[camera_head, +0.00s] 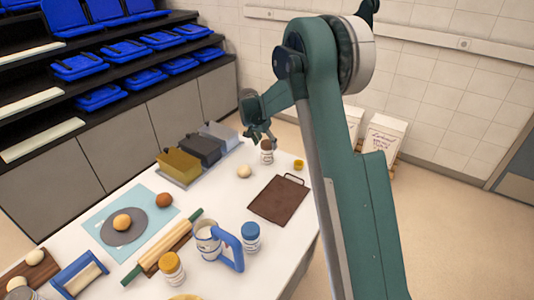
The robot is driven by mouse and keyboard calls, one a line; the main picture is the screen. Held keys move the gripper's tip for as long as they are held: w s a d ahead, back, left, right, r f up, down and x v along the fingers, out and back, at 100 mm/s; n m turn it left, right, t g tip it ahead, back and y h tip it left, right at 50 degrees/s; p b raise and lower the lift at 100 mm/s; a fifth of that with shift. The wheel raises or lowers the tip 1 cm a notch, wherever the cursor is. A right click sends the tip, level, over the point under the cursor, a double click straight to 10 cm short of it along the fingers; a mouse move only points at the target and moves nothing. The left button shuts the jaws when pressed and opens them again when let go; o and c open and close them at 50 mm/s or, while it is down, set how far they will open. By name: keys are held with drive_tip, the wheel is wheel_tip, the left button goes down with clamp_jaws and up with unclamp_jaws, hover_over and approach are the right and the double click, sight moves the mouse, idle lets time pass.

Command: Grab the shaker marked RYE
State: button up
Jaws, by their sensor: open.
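Three shakers stand on the white table. One with a brown lid (267,152) is at the far end, one with a blue lid (251,238) is near the front right edge, and one with an orange lid (172,268) is at the front. Their labels are too small to read, so I cannot tell which is marked RYE. My gripper (262,138) is open and empty at the far end of the table, just above or behind the brown-lidded shaker. The fingertips are partly unclear, and I cannot tell whether they touch it.
Loaf tins (199,149) stand left of my gripper. A pale ball (244,171), a brown board (279,199) and a small orange-yellow cup (298,165) lie nearby. A blue-handled jug (208,238) and rolling pin (163,247) are further forward. Free table surrounds the board.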

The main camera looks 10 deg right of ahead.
drive_tip(key=shift+x, duration=1.3)
drive_tip(key=shift+d+f, duration=0.1)
drive_tip(key=shift+x, duration=2.5)
drive_tip(key=shift+s, duration=0.1)
drive_tip(key=c, duration=1.1)
